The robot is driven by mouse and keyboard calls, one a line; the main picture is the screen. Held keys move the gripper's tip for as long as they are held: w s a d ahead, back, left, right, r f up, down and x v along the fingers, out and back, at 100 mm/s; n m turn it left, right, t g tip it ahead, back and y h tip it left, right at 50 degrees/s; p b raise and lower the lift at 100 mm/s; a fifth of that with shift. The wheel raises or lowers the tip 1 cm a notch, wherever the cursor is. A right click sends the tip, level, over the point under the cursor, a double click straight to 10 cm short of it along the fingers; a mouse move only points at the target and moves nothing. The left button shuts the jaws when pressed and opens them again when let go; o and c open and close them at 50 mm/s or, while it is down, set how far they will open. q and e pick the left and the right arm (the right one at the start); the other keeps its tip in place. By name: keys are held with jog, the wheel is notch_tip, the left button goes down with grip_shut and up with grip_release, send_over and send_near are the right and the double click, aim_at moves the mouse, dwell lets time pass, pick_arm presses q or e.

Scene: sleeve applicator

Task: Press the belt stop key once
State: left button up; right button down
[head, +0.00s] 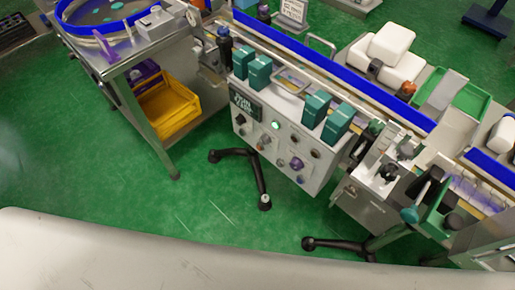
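A light grey control cabinet (312,174) stands under the conveyor in the middle of the head view. Its front panel carries a small dark display (245,104), a lit green button (276,126) and several small round knobs or buttons, among them a purplish knob (297,163). The labels are too small to read, so I cannot tell which control is the belt stop key. Neither of my grippers is in view.
The blue-railed conveyor (330,72) runs behind the cabinet, with teal boxes (259,72) on the cabinet top. A steel table with a yellow bin (168,106) stands left. Black feet (264,202) stick out onto the green floor (120,190), which is open in front.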

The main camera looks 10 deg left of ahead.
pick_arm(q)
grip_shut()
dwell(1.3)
